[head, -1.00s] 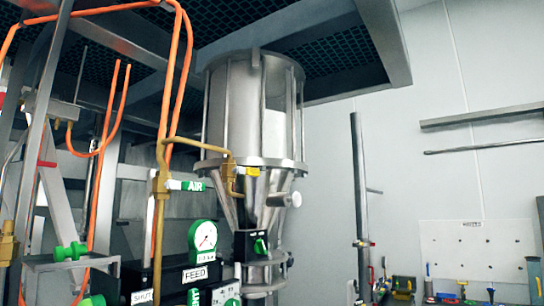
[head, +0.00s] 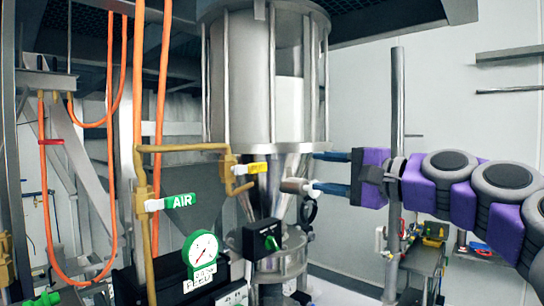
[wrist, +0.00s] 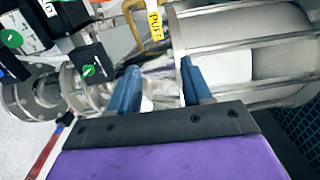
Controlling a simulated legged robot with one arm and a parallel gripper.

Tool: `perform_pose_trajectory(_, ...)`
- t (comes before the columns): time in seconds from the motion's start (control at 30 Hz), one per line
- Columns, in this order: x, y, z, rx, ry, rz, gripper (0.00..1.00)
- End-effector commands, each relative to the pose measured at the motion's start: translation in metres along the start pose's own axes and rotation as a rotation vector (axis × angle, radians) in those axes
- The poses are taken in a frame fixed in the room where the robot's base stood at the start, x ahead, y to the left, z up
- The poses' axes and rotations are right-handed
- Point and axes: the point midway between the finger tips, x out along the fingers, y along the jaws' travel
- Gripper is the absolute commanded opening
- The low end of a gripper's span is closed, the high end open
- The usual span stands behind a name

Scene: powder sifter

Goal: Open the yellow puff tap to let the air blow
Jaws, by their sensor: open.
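The yellow puff tap (head: 257,168) is a small yellow handle on a brass valve, in front of the sifter's cone, just under its flange. In the wrist view its yellow tag reading PUFF (wrist: 155,26) shows at the top, beyond my fingers. My gripper (head: 316,172) is open, with blue fingers pointing left, to the right of the cone and apart from the tap. It also shows in the wrist view (wrist: 160,72), with nothing gripped between the fingers. The lower finger is close to a pale stub (head: 292,186) on the cone; I cannot tell if they touch.
The steel sifter (head: 235,80) stands between the tap side and the wall. A green AIR tap (head: 180,202), a gauge (head: 202,249) and a black box with a green knob (head: 263,239) are near. An upright post (head: 397,90) rises by my arm.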

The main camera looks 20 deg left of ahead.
Motion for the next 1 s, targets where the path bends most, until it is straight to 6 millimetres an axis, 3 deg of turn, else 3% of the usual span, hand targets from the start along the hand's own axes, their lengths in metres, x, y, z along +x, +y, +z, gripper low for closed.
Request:
perform_pose_trajectory(0.3,0.060,0.006,0.001,0.001,-0.008,0.013,0.49)
perform_pose_trajectory(1.0,0.163,0.004,0.000,-0.001,-0.003,0.008,0.49)
